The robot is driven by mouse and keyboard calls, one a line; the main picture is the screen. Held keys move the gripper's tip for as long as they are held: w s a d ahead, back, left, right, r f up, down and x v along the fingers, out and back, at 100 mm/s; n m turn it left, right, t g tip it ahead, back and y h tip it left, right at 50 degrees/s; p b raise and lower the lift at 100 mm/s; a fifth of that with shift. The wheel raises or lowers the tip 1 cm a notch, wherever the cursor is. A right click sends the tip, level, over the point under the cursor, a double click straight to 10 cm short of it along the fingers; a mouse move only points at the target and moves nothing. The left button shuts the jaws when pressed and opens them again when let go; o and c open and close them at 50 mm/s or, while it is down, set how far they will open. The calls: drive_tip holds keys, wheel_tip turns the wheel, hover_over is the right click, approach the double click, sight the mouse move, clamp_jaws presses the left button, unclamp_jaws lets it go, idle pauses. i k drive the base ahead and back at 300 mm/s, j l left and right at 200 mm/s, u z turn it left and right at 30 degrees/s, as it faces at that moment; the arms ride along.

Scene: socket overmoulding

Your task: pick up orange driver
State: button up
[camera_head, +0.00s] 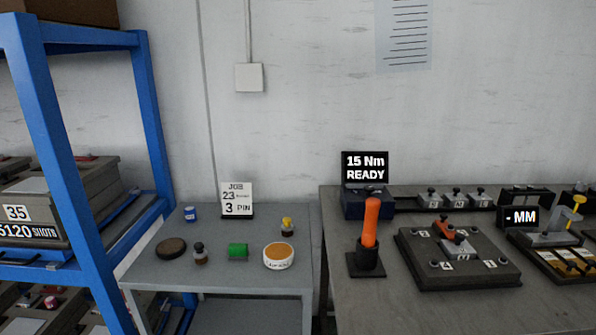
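The orange driver (370,222) stands upright, tilted very slightly, in a black holder (366,264) near the left edge of the right-hand bench. Its orange handle points up; its lower end is hidden inside the holder. Behind it is a dark blue box (366,204) with a black display reading "15 Nm READY" (365,168). My gripper is not in view.
Right of the driver, a dark plate fixture (420,265) with a red-orange part lies on the grey bench (372,315). A gauge with an "- MM" display (521,217) stands further right. A lower table (215,274) holds small containers. A blue rack (150,110) stands left.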

sight(372, 205)
drive_tip(key=i+j+z, duration=0.1)
drive_tip(key=i+z, duration=0.25)
drive_tip(key=i+j+z, duration=0.15)
drive_tip(key=z, duration=0.25)
drive_tip(key=i+j+z, duration=0.2)
drive_tip(key=z, duration=0.15)
